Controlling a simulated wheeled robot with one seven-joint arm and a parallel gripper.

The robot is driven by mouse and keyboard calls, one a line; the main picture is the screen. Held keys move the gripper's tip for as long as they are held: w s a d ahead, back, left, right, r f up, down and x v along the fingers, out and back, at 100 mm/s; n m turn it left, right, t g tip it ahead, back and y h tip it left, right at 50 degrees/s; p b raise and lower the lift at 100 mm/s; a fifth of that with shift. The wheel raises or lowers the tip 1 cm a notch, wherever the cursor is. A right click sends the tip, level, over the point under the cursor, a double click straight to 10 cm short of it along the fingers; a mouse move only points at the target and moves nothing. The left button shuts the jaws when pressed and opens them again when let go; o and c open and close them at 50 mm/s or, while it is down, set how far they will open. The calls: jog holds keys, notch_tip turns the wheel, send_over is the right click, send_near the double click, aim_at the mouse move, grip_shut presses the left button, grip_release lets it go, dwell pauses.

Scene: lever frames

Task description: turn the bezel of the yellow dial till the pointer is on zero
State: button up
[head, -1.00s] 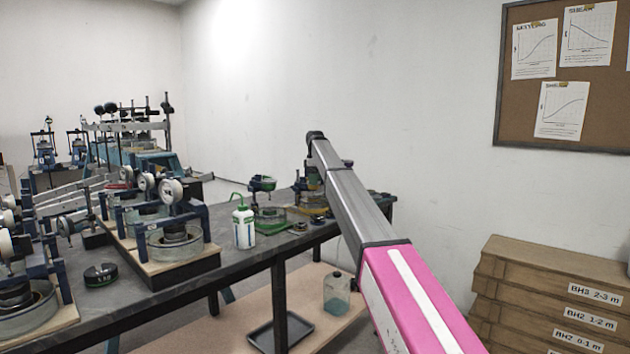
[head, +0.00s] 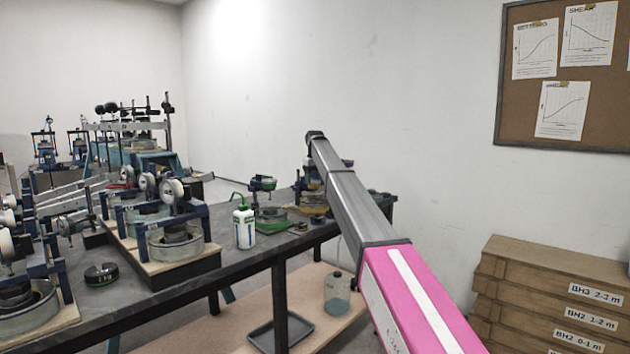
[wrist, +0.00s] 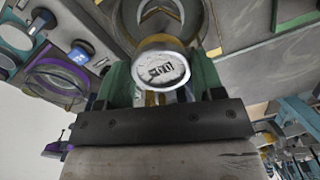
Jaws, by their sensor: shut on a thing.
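The dial (wrist: 162,70) is in the middle of the wrist view, its round white face with dark marks turned towards the camera. A little yellow shows below and beside its pale rim. The face is too small and blurred to read the pointer or the zero. My gripper (wrist: 161,76) has a greenish finger on each side of the dial and is shut on its bezel. The finger contact is partly hidden. In the head view my arm hides the gripper and the dial; a yellowish part (head: 314,211) shows beside the arm's far end.
A dark bench (head: 180,285) carries several blue frames with white dials at left. A white wash bottle (head: 244,228) with a green top stands on the bench, left of my arm. Wooden boxes (head: 545,300) are stacked at right.

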aim_at(315, 181)
jog(key=shift+r+m, duration=0.1)
jog(key=shift+m, duration=0.5)
jog(key=o, duration=0.9)
jog(key=shift+r, duration=3.7)
